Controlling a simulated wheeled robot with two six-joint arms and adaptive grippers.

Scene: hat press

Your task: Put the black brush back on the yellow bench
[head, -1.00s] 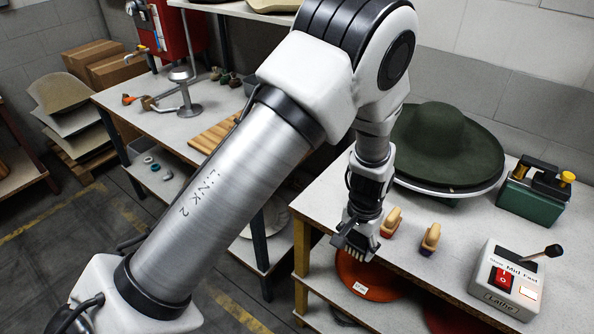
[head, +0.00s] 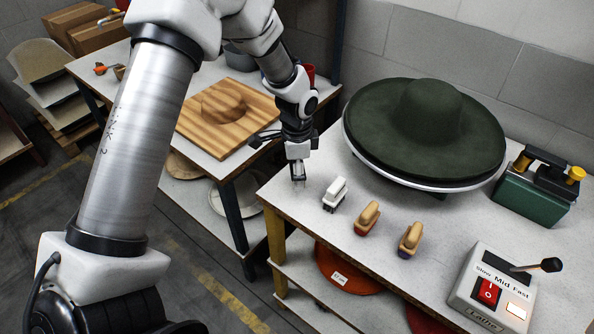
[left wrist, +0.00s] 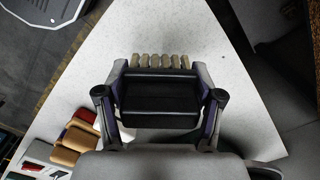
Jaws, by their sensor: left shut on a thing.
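The black brush (left wrist: 158,97) is between the fingers of my left gripper (left wrist: 160,100) in the left wrist view, with a row of pale tufts along its far side. In the head view my left gripper (head: 298,180) points down near the left corner of the yellow bench (head: 300,212), which has a pale top and yellow legs. The brush is hard to make out there. I cannot tell whether it touches the bench top. My right gripper is not in view.
A white brush (head: 335,192) and two wooden-backed brushes, one reddish (head: 367,217) and one purple (head: 409,239), stand right of the gripper. A dark green hat (head: 425,125) lies behind on a round plate. A lathe control box (head: 492,285) stands at the right front.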

